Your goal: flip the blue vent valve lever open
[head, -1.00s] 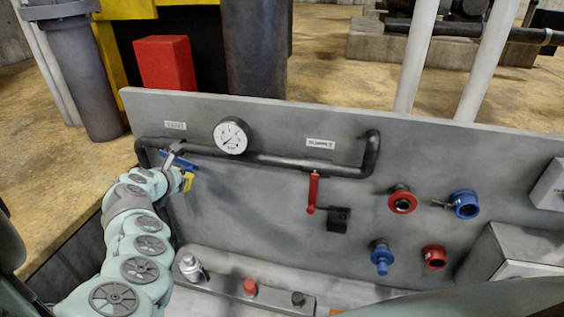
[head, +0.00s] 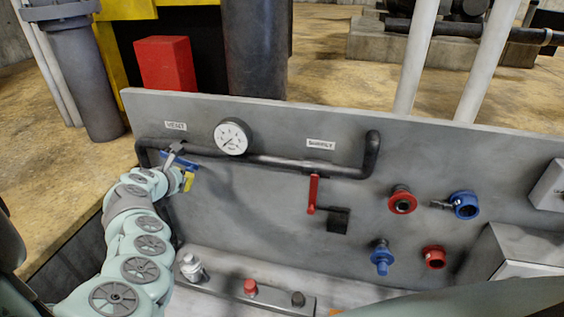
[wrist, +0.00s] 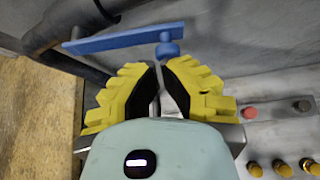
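The blue vent lever (head: 180,162) is on the dark pipe at the panel's left, below the VENT label (head: 176,126). It slants slightly down to the right in the head view. In the wrist view the blue lever (wrist: 120,38) crosses above my fingertips, with a round blue knob (wrist: 167,49) just beyond them. My gripper (wrist: 160,66) has yellow fingers with their tips together and nothing seen between them. Whether the tips touch the lever is unclear. In the head view my gripper (head: 188,181) is partly hidden, just below the lever.
A red lever (head: 313,194) hangs down below the SUPPLY label (head: 320,144). A gauge (head: 232,137) stands on the pipe (head: 270,160) between them. Red and blue couplings (head: 402,200) are at the right. A strip with buttons (head: 250,288) lies along the bottom.

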